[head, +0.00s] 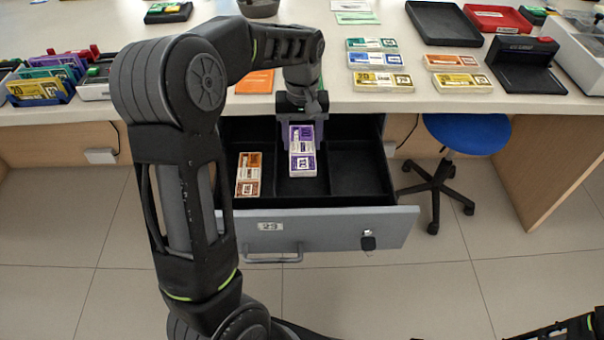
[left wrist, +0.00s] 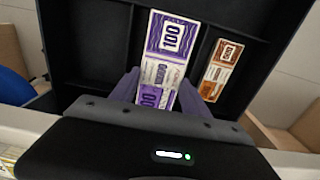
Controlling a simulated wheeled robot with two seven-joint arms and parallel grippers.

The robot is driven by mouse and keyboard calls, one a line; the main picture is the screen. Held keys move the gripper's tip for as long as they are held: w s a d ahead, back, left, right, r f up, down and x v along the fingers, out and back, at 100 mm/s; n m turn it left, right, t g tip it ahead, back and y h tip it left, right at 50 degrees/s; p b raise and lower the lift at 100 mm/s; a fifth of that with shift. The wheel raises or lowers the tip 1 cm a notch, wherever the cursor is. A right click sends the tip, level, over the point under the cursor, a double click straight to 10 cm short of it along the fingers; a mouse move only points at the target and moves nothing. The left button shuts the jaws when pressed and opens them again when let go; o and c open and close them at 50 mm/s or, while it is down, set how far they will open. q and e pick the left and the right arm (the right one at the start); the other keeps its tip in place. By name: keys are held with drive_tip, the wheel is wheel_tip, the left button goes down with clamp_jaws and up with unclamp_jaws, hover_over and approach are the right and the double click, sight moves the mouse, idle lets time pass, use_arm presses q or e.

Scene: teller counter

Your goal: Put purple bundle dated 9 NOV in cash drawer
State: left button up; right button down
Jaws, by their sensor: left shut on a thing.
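A purple bundle (head: 302,164) marked 100 is in the middle compartment of the open cash drawer (head: 320,228). It also shows in the left wrist view (left wrist: 170,40), lengthwise between my fingers. My left gripper (head: 302,122) reaches down into the drawer from above and is shut on the near end of the bundle in the wrist view. The date on its band is too small to read, and I cannot tell whether the bundle touches the drawer floor. My right gripper is out of view.
An orange-brown bundle (head: 248,174) lies in the drawer's left compartment; the right compartment (head: 358,172) is empty. Several bundles (head: 380,82) lie on the counter (head: 345,100) behind the drawer. A blue stool (head: 468,132) stands to the right. A black device (head: 522,66) stands on the counter.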

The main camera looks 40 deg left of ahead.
sight(302, 154)
use_arm(q)
drive_tip(key=shift+r, duration=0.1)
drive_tip(key=shift+f+b, duration=0.5)
drive_tip(key=shift+f, duration=2)
drive_tip(key=shift+f, duration=0.15)
drive_tip(key=shift+f+b, duration=0.5)
drive_tip(key=shift+f, duration=1.85)
drive_tip(key=shift+f, duration=0.2)
drive_tip(key=o, duration=1.6)
drive_tip(key=shift+r, duration=0.1)
